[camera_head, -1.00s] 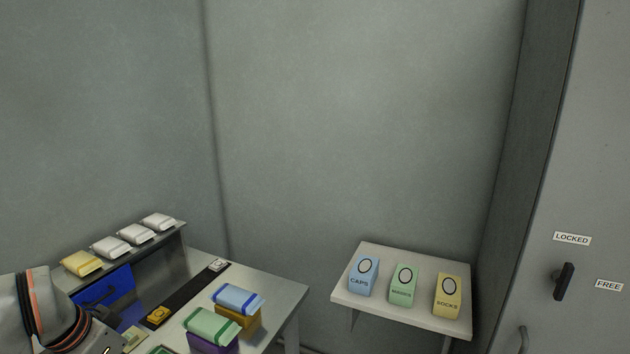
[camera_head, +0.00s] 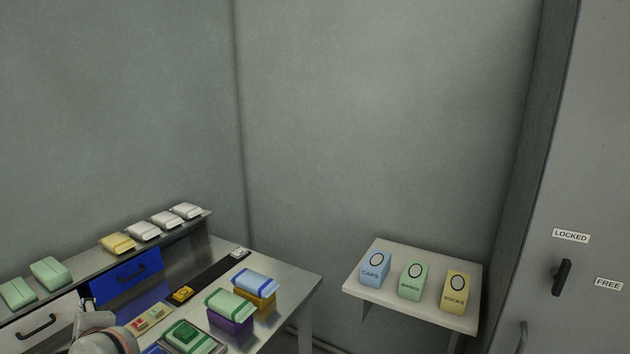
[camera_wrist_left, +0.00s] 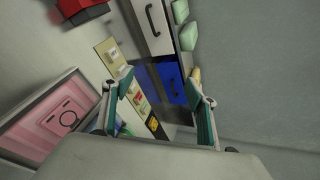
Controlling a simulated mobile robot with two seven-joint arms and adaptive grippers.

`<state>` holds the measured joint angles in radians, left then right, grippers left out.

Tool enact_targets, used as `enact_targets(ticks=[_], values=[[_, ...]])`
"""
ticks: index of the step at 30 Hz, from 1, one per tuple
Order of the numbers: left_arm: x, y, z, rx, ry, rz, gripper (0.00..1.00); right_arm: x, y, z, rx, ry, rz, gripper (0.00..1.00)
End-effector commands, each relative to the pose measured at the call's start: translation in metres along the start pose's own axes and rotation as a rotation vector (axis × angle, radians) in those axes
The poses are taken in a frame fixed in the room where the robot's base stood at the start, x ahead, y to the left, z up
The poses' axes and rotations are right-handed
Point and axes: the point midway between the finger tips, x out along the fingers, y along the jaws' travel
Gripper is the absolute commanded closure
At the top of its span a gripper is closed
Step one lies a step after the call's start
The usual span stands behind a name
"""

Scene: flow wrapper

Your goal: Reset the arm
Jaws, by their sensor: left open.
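My left arm shows at the lower left of the head view, with part of its left gripper (camera_head: 88,318) in front of the bench. In the left wrist view the left gripper (camera_wrist_left: 160,108) has its two teal-padded fingers wide apart, open and empty. Between and beyond the fingers lie the blue drawer (camera_wrist_left: 172,82) and a control panel with buttons (camera_wrist_left: 138,92). My right gripper is in neither view.
The bench holds a green pack on a purple block (camera_head: 230,306), a blue pack on a yellow block (camera_head: 256,284), and a shelf with several packs (camera_head: 145,231). A side shelf (camera_head: 425,312) holds three labelled boxes. A door handle (camera_head: 562,278) is at right.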

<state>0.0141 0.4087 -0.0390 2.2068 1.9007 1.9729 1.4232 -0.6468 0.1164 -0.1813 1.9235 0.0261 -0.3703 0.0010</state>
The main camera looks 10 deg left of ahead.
Motion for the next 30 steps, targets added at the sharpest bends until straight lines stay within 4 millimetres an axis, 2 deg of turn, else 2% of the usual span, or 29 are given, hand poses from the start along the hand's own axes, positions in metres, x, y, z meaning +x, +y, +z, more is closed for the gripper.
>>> enact_targets(ticks=[3, 5, 8, 10, 13, 16, 20, 22, 23, 27, 29, 30], values=[[-0.005, -0.019, 0.026, 0.353, -0.197, -0.196, 0.42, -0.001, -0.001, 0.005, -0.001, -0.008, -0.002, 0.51], [-0.015, -0.032, 0.033, 0.544, -0.301, -0.287, 0.42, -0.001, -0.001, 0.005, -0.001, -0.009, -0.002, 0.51], [-0.040, -0.051, 0.030, 0.880, -0.480, -0.425, 0.42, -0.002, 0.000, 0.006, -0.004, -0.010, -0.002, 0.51], [-0.062, -0.059, 0.017, 1.123, -0.608, -0.515, 0.42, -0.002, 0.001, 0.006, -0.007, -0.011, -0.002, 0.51], [-0.095, -0.061, -0.015, 1.480, -0.796, -0.634, 0.42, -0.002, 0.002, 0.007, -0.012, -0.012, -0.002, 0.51], [-0.127, -0.047, -0.062, 1.842, -0.989, -0.753, 0.42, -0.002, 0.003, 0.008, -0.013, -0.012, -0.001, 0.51], [-0.161, -0.003, -0.130, 2.296, -1.254, -0.911, 0.42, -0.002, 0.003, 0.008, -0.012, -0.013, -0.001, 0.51], [-0.174, 0.031, -0.162, 2.511, -1.392, -0.997, 0.42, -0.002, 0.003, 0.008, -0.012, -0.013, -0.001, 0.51], [-0.178, 0.047, -0.175, -2.582, 1.444, 1.031, 0.42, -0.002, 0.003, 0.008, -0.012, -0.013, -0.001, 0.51], [-0.192, 0.127, -0.221, -2.154, 1.269, 0.900, 0.42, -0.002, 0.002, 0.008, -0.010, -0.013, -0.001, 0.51], [-0.194, 0.164, -0.234, -1.978, 1.200, 0.855, 0.42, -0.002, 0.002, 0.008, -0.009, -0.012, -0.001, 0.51], [-0.196, 0.189, -0.241, -1.863, 1.156, 0.827, 0.42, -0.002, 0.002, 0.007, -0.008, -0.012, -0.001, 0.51]])
